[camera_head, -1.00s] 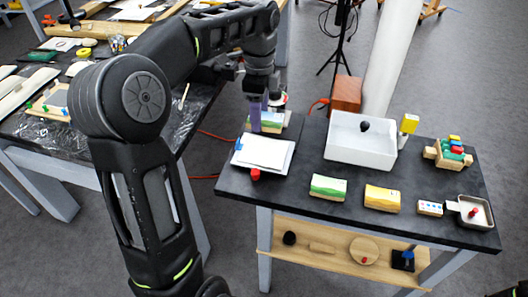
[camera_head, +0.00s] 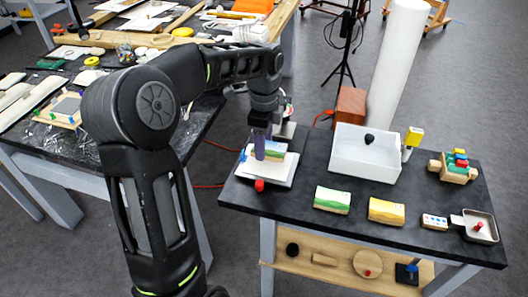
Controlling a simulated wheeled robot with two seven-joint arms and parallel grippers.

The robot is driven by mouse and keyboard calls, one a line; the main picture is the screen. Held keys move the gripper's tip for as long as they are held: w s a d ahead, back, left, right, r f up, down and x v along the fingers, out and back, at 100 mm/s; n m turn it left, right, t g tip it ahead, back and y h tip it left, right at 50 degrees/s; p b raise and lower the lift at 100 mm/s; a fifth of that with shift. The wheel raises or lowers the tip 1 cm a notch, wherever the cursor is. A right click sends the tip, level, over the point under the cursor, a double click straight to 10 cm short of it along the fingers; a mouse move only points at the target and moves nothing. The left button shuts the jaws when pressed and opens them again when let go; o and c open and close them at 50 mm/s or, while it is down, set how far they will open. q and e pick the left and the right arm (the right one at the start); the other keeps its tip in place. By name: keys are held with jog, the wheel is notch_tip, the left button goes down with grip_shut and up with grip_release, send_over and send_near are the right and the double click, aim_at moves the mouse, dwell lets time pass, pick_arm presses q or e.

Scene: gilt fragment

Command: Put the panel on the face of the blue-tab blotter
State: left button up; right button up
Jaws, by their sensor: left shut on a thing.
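The blotter (camera_head: 278,179) is a white pad at the left end of the dark table, with a blue tab (camera_head: 243,154) on its left edge. The panel (camera_head: 273,151) is a small board painted with green, yellow and blue bands. My left gripper (camera_head: 261,150), with purple fingers, is shut on the panel and hides part of it. The panel is over the back part of the blotter's white face; I cannot tell whether it touches. My right gripper is out of view.
A red knob (camera_head: 259,185) is at the blotter's front edge. A green panel (camera_head: 331,199) and a yellow panel (camera_head: 386,210) lie to the right. A white tray (camera_head: 350,166), a block rack (camera_head: 454,170) and a metal dish (camera_head: 481,236) stand further right. Bare tabletop lies between.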

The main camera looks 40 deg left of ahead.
pick_arm(q)
jog(key=shift+f, duration=1.85)
jog(key=shift+f, duration=0.2)
jog(key=o, duration=1.4)
jog(key=shift+c, duration=0.2)
jog(key=shift+r, duration=0.2)
notch_tip(320, 180, up, 12)
jog(key=p, duration=0.1)
